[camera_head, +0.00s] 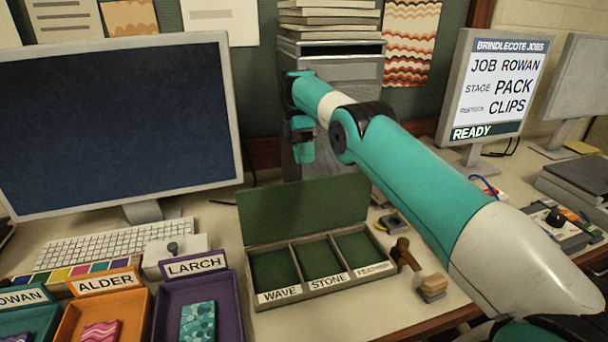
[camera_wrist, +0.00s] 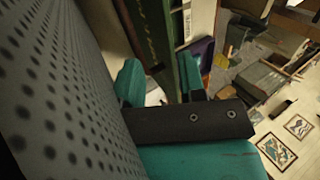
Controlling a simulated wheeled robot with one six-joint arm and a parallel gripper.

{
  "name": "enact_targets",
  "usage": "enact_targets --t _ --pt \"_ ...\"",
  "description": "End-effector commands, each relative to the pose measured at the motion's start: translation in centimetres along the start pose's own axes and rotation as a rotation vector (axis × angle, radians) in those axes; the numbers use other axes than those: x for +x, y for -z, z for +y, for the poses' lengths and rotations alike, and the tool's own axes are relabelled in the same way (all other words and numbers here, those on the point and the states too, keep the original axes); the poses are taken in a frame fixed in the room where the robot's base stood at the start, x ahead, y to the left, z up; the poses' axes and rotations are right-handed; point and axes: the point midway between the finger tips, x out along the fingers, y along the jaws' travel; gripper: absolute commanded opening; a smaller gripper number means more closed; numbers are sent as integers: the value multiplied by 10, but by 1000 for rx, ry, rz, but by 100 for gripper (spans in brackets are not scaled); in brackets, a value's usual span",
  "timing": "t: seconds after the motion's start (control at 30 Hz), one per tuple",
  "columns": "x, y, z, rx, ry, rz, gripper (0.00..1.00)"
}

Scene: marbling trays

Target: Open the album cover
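A flat grey case with a dark green lining is the only thing here that looks like an album. Its green cover (camera_head: 300,212) stands up along the back edge, open. The front part (camera_head: 345,287) has three empty compartments labelled WAVE, STONE and a third in smaller letters. My gripper (camera_head: 303,150) is above and behind the cover in the head view, its fingertips hard to make out. In the wrist view my gripper (camera_wrist: 162,84) has its two teal fingers apart, with nothing clearly held. A green upright panel, likely the cover, shows close by the fingers.
Purple LARCH (camera_head: 237,295) and orange ALDER (camera_head: 140,325) trays stand left, holding patterned pieces. A keyboard (camera_head: 115,243) and dark monitor (camera_head: 115,120) are behind. A grey shelf unit (camera_head: 340,75) rises at the back. Small tools (camera_head: 405,255) lie right of the case.

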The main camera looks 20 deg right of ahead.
Motion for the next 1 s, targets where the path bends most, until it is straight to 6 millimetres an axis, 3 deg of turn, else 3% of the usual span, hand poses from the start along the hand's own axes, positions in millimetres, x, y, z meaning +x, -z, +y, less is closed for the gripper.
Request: enact_targets --t 0.03,0.5,0.7,1.0 --pt "-22 0 -12 0 -2 0 37" --pt "-93 0 -53 0 2 0 37" --pt "-109 0 -62 0 3 0 37" --pt "-113 0 -64 0 3 0 37"
